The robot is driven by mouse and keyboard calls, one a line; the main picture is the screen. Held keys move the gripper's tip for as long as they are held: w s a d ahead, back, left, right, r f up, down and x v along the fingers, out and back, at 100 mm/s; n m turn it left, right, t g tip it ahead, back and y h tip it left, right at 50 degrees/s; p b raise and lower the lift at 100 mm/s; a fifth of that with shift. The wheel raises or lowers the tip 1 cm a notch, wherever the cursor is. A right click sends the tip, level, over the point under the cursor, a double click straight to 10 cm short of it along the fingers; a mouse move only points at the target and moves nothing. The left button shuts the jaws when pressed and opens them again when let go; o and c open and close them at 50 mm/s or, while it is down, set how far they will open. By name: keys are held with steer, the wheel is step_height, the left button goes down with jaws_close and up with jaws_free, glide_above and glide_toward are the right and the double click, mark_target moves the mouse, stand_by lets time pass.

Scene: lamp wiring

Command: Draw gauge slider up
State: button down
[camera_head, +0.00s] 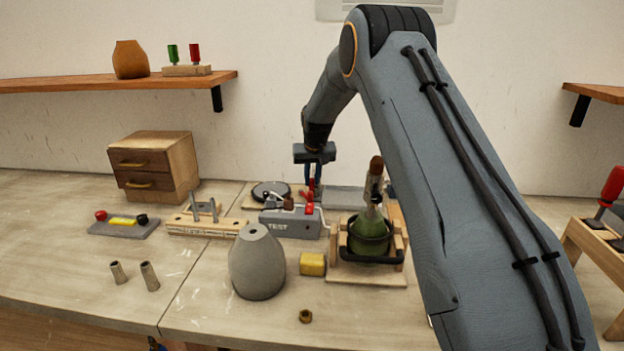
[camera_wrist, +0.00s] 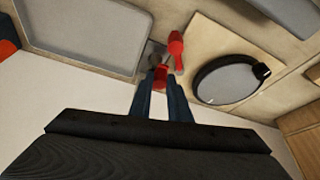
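My gripper (camera_head: 315,184) points down at the back of the bench, and its dark blue fingers also show in the wrist view (camera_wrist: 160,84). The fingers are close together, one on each side of a small red piece (camera_wrist: 160,76), and look shut on it. This may be the gauge slider, but no scale or marking on it can be read. A second red piece (camera_wrist: 176,48) with a rounded end stands just beyond the fingertips, apart from them. The lower part of the held piece and its mount are partly hidden by the fingers.
A round black-rimmed disc (camera_wrist: 228,82) lies on a wooden board beside the fingers. A grey tray (camera_wrist: 85,35) lies on the other side. The grey TEST box (camera_head: 292,226), a grey lampshade (camera_head: 257,264) and a green lamp base in a wooden cradle (camera_head: 368,240) stand nearer.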

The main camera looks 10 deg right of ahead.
mark_target(312, 180)
step_height(312, 180, up, 8)
steer(key=shift+f, duration=0.1)
stand_by(0.4)
steer(key=c, duration=1.7)
jaws_free()
steer(key=shift+o, duration=0.2)
steer(key=b+v, duration=0.1)
steer(key=v, duration=0.6)
steer(key=shift+r+b, duration=0.35)
steer(key=shift+b, duration=0.05)
steer(key=shift+s+a, duration=0.1)
steer(key=shift+s, duration=0.05)
